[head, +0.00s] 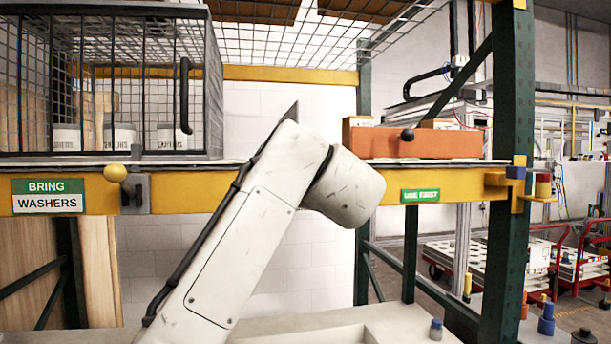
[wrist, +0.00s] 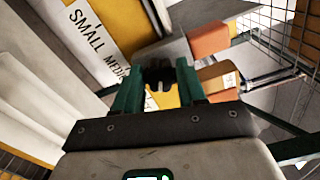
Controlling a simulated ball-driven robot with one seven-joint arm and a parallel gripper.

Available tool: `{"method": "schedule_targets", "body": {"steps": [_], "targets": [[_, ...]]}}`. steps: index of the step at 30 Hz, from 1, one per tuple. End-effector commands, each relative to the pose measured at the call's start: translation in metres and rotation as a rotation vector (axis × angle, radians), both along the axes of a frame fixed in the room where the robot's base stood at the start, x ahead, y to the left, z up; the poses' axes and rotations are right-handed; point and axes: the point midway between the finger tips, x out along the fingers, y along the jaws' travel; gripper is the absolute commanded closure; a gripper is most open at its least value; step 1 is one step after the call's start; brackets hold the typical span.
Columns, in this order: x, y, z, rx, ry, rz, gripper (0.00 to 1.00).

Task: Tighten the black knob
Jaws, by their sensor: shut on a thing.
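My gripper (wrist: 158,82) shows in the wrist view, with two green fingers pointing away from the camera. The fingers are closed on the black knob (wrist: 158,74), a dark, ribbed piece between their tips. Part of the knob is hidden by the fingers, and I cannot tell how tight it sits. In the head view my white arm rises through the middle, and my gripper and the held knob are not visible there.
An orange bin (head: 455,144) with a round black ball on its front sits on the yellow-edged shelf. A wire cage (head: 100,80) with white tubs stands at left. A yellow ball handle (head: 115,172) sticks out at the shelf front. A green post (head: 508,190) stands at right.

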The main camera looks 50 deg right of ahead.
Motion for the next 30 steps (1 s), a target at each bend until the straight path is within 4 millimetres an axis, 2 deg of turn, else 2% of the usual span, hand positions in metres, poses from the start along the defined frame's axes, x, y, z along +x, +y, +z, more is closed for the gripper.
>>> {"method": "schedule_targets", "body": {"steps": [15, 30], "targets": [[-0.0003, -0.0004, -0.0008, 0.334, -0.219, 0.000, 0.90], [-0.0005, -0.0009, -0.0020, 0.430, -0.283, -0.001, 0.90]]}}
